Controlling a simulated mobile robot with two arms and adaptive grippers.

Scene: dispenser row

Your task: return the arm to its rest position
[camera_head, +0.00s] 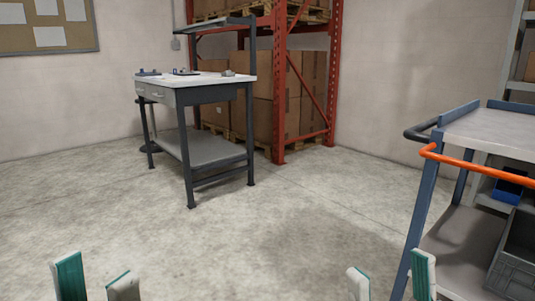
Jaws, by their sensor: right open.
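My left gripper (96,281) shows at the bottom left edge, with only its two pale fingertips with green pads in view. The fingertips stand apart with nothing between them. My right gripper (391,280) shows at the bottom edge right of the middle. Its two fingertips are also apart, and it holds nothing. The rest of both arms is below the picture. The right gripper's right fingertip overlaps the lower part of the cart (490,127) in the picture; whether they touch cannot be told.
A workbench (212,80) with small items on top stands at the back left. Behind it is a red rack (279,90) with boxes (262,110). The middle floor (270,230) is clear.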

